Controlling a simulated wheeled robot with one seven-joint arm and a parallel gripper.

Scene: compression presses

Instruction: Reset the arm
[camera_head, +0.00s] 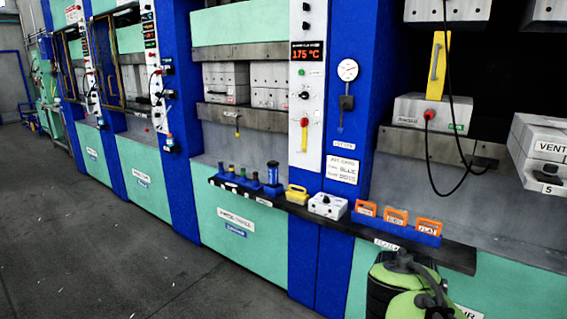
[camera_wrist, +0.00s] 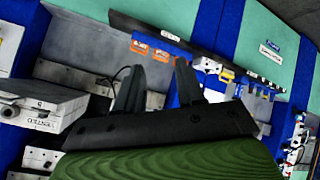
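My gripper (camera_wrist: 158,75) shows in the wrist view as two dark fingers standing apart, with nothing held between them. Its dark palm lies across the lower middle of that view, above a green ribbed surface. In the head view, green and black parts that look like my arm show at the bottom right, in front of the press's lower panel. The fingers cannot be made out clearly there.
A dark shelf (camera_head: 456,252) runs along the presses, carrying a blue holder with orange-handled pieces (camera_head: 396,217), a white box (camera_head: 327,206) and a yellow piece (camera_head: 297,194). A block marked VENT (camera_head: 541,150) is at the right. The grey floor (camera_head: 100,250) at left is clear.

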